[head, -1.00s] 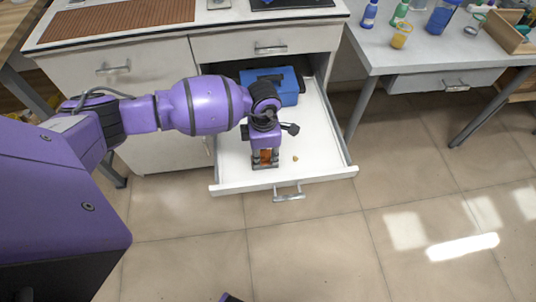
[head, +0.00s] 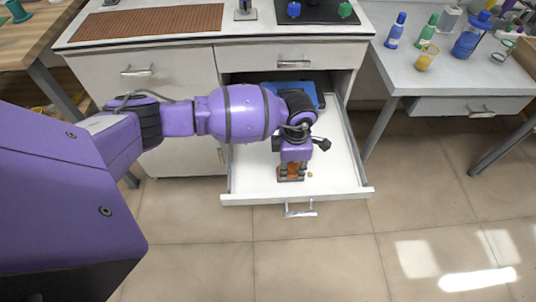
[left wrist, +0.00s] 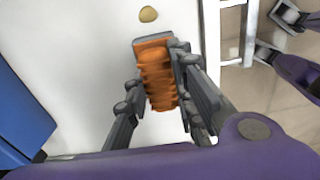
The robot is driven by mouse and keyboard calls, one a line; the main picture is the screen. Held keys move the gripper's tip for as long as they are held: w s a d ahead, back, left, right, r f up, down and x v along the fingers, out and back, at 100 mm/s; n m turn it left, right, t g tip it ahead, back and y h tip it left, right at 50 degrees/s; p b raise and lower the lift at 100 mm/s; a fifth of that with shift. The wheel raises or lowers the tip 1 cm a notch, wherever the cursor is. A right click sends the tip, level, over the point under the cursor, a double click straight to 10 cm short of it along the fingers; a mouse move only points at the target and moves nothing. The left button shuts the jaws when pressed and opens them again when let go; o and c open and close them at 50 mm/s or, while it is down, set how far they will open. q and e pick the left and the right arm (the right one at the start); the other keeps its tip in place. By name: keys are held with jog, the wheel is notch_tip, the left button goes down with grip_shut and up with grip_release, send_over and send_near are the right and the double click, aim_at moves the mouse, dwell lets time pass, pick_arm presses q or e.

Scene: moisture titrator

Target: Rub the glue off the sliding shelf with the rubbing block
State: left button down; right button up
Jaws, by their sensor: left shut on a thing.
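The rubbing block (head: 291,172) is orange and ribbed with a grey base. My left gripper (left wrist: 156,78) is shut on it, one finger on each side, low over the white sliding shelf (head: 255,170). The block also shows in the left wrist view (left wrist: 160,82). A small tan glue spot (head: 310,175) lies on the shelf just right of the block, a short gap apart. It shows beyond the block's end in the left wrist view (left wrist: 148,14). My right gripper (left wrist: 277,32) appears at the upper right of the left wrist view, fingers apart, over the floor.
A blue box (head: 306,92) sits at the back of the shelf, behind my left arm; it also shows in the left wrist view (left wrist: 20,110). The shelf has raised side rails and a front handle (head: 300,210). A side table (head: 440,75) with bottles stands right.

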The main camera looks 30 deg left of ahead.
pick_arm(q)
jog(key=shift+w+d, duration=0.25)
jog(key=shift+w+d+b, duration=0.3)
jog(key=shift+w+d, duration=0.2)
jog(key=shift+d, duration=0.2)
jog(key=shift+w+d+b, duration=0.3)
jog(key=shift+w+d, duration=0.25)
jog(key=shift+d, duration=0.3)
jog(key=shift+d, duration=0.1)
jog(key=shift+w+d+b, duration=0.4)
jog(key=shift+w+d, duration=0.15)
jog(key=shift+d, duration=0.15)
jog(key=shift+w+d, duration=0.35)
jog(key=shift+d, duration=0.25)
